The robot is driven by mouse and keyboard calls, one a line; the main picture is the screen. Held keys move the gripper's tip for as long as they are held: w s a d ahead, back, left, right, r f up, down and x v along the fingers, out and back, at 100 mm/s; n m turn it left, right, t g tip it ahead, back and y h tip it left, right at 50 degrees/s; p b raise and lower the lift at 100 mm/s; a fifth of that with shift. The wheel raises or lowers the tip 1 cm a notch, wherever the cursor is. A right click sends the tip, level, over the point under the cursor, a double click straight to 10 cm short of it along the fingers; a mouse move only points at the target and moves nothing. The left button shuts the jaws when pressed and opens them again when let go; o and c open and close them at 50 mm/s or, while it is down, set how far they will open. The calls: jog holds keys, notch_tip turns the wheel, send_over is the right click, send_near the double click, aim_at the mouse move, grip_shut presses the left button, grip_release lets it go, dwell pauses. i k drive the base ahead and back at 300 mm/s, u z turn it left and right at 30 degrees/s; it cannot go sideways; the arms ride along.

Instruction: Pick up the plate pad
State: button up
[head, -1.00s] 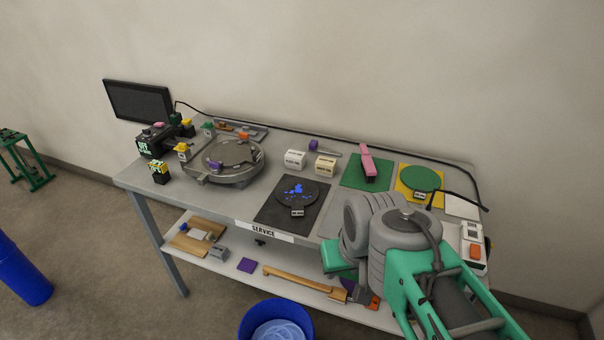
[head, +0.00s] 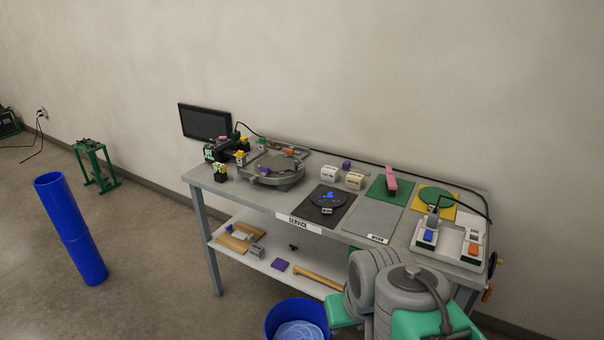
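Which thing is the plate pad I cannot tell for sure; no label naming it can be read. In the head view a dark round plate with blue spots (head: 327,196) and a small labelled tab lies on a black mat (head: 312,215) near the table's middle. A green round disc (head: 437,196) lies on a yellow mat (head: 424,207) at the right back. A pink block (head: 391,180) stands on a green mat (head: 377,194). My grey and green arm shows at the bottom right, in front of the table; my gripper's fingers are not seen.
The grey service table (head: 260,203) has a lower shelf with wooden pieces. A bare grey mat (head: 373,218) is free. A tray (head: 449,241) with coloured blocks sits at the right end. A blue bin (head: 297,317) stands in front; blue tubes (head: 70,225) stand left.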

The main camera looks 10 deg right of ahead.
aim_at(328, 172)
jog(key=u, duration=0.85)
jog(key=i, duration=1.1)
jog(key=u, duration=0.75)
jog(key=i, duration=1.4)
jog(key=z, duration=0.5)
jog(key=i, duration=0.8)
jog(key=z, duration=1.4)
jog(key=i, duration=0.6)
jog(key=z, duration=0.55)
